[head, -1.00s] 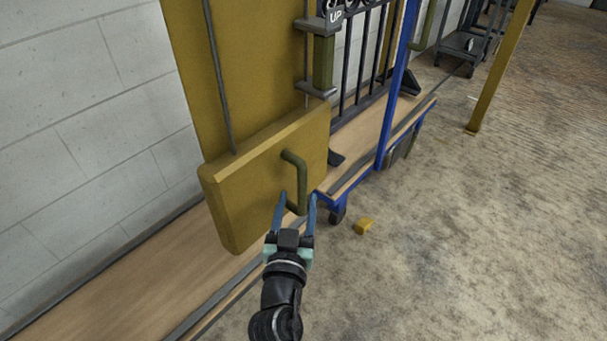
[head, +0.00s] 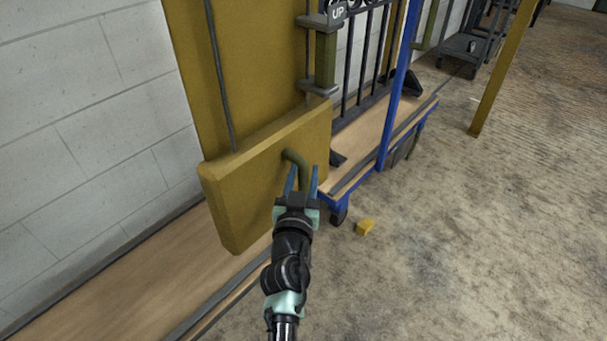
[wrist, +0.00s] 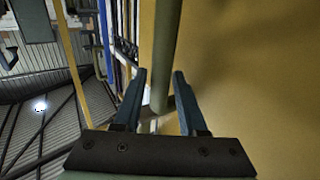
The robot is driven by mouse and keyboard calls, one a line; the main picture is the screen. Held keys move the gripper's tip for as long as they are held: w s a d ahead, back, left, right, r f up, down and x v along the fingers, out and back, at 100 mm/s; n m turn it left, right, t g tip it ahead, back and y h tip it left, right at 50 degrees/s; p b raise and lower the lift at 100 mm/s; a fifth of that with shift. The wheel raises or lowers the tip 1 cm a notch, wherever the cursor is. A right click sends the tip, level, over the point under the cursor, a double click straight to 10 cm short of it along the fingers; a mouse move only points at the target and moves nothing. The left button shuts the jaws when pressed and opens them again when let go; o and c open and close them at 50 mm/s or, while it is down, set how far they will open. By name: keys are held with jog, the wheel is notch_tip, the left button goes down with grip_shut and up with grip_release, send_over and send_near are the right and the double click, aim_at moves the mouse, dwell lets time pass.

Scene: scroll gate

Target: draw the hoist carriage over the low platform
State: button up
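The hoist carriage appears to be the yellow block (head: 245,195) in front of a tall yellow panel (head: 265,70). A green bent handle (head: 296,158) is on the block's face. My gripper (head: 303,170) is at this handle, with blue fingers apart. In the wrist view, the handle bar (wrist: 164,60) runs between the open fingers (wrist: 160,80), and no firm grip shows. The lower handle is hidden behind my gripper in the head view. A low wooden platform with a blue frame (head: 350,183) stands just right of the block.
A wooden ledge (head: 120,280) runs along the white block wall at left. A black barred gate (head: 365,60) and blue post (head: 398,90) stand at the platform. A yellow post (head: 500,70) stands farther right. The right floor is mostly clear.

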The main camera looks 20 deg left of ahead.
grip_shut()
dwell(1.1)
